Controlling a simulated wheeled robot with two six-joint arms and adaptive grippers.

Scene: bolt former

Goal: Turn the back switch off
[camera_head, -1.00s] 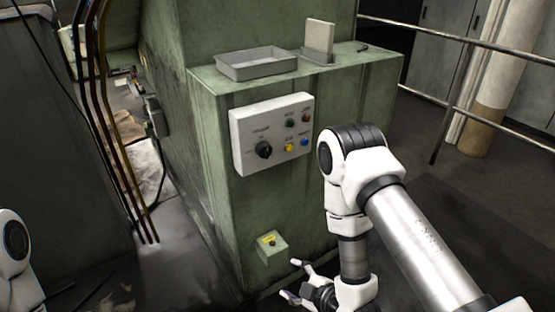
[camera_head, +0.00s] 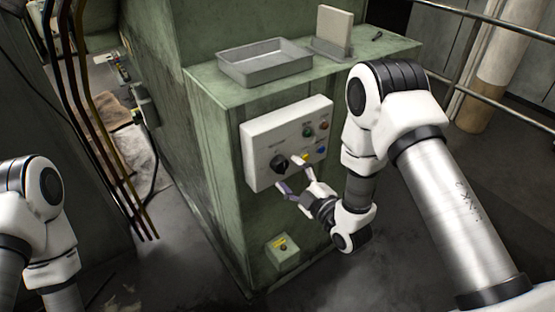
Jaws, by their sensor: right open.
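A white control panel (camera_head: 262,130) is mounted on the front of a green machine. It bears a black rotary knob (camera_head: 279,162) at its lower left. The direction the knob points to is too small to tell. My right gripper (camera_head: 290,174) is open and empty, in front of the panel's lower edge. Its upper finger shows just right of the knob and its lower finger just below it. I cannot tell whether either finger touches the knob. My left arm shows at the lower left, but its gripper is out of view.
Green, red, yellow and blue buttons sit to the knob's right. A grey metal tray (camera_head: 264,63) and an upright pale block (camera_head: 333,30) stand on top. A metal railing (camera_head: 480,17) runs at right.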

